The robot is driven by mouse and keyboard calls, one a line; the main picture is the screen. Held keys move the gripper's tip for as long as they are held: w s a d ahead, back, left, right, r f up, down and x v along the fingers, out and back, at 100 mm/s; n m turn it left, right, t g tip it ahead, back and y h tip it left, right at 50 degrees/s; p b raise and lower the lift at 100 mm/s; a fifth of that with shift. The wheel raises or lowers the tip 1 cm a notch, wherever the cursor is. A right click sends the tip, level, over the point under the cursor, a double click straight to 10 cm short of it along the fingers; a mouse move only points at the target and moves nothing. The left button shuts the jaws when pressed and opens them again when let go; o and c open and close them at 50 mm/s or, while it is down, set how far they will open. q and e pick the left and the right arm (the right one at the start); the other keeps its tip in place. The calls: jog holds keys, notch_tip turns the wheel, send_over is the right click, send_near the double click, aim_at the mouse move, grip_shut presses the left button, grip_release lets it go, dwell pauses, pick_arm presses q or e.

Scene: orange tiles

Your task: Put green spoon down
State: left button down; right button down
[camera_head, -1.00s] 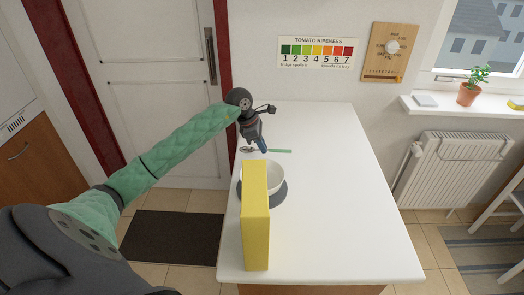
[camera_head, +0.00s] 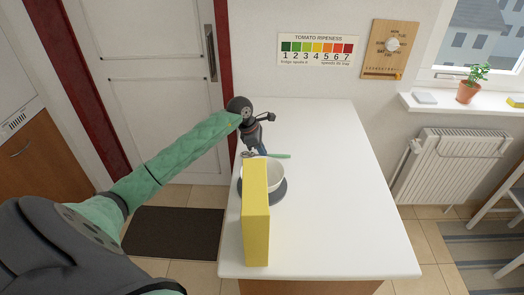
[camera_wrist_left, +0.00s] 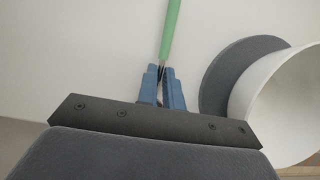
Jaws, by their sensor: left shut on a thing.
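The green spoon has a green handle (camera_head: 279,156) and a metal bowl end at its left in the head view. In the left wrist view its green handle (camera_wrist_left: 171,30) points away from the fingers. My left gripper (camera_head: 262,151) is at the far left part of the white table, just behind the white bowl. In the left wrist view the blue fingers (camera_wrist_left: 163,80) are shut on the spoon near the base of the handle. The spoon is low over the table; I cannot tell whether it touches. My right gripper is not in view.
A white bowl (camera_head: 270,173) stands on a grey round mat (camera_head: 281,192). A tall yellow box (camera_head: 256,222) stands in front of it. The right side of the white table (camera_head: 340,190) is clear. The wall is behind the table.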

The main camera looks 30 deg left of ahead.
pick_arm(q)
jog(key=c, duration=1.5)
grip_release()
jog(key=shift+c, duration=0.2)
jog(key=shift+r, duration=0.15)
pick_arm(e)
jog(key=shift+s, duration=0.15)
